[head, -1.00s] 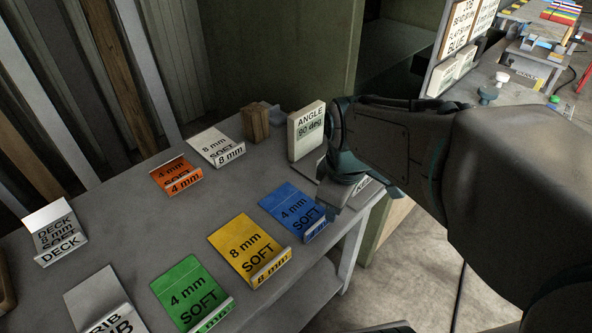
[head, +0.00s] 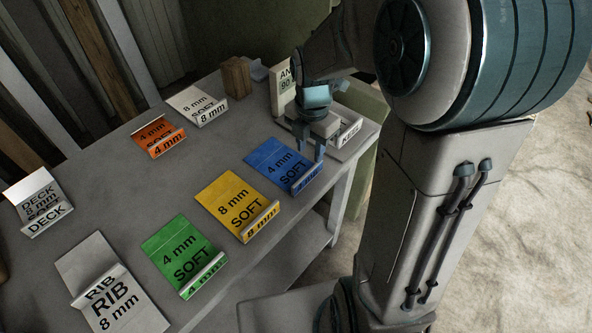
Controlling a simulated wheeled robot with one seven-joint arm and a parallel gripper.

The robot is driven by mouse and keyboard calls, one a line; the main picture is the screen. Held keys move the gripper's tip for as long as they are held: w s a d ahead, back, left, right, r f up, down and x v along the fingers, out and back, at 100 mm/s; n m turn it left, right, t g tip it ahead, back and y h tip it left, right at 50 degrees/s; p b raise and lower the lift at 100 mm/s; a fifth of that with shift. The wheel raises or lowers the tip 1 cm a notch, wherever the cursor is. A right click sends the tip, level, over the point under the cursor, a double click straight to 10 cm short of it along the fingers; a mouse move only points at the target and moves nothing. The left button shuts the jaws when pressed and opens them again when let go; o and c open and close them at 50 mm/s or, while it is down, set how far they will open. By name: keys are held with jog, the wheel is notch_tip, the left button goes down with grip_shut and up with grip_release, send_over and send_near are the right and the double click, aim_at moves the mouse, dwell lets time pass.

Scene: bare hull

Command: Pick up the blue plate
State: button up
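The blue plate (head: 279,163) lies on the grey table near its right edge, marked "4 mm SOFT", with a bent-up lip at its near end. My gripper (head: 309,154) points down at the plate's right side, close to the lip. Its two fingers show with a gap between them, and nothing is seen held. Whether the fingertips touch the plate I cannot tell.
A yellow plate (head: 232,200) lies left of the blue one, then a green plate (head: 177,248) and a grey RIB plate (head: 95,270). An orange plate (head: 155,133), a white plate (head: 193,103) and a wooden block (head: 236,77) stand farther back.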

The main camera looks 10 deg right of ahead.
aim_at(307, 173)
notch_tip(307, 173, down, 6)
jog(key=shift+r, duration=0.15)
jog(key=shift+w+f, duration=0.2)
jog(key=shift+f, duration=1.1)
jog(key=shift+w+f, duration=0.2)
jog(key=shift+f, duration=1.05)
grip_shut()
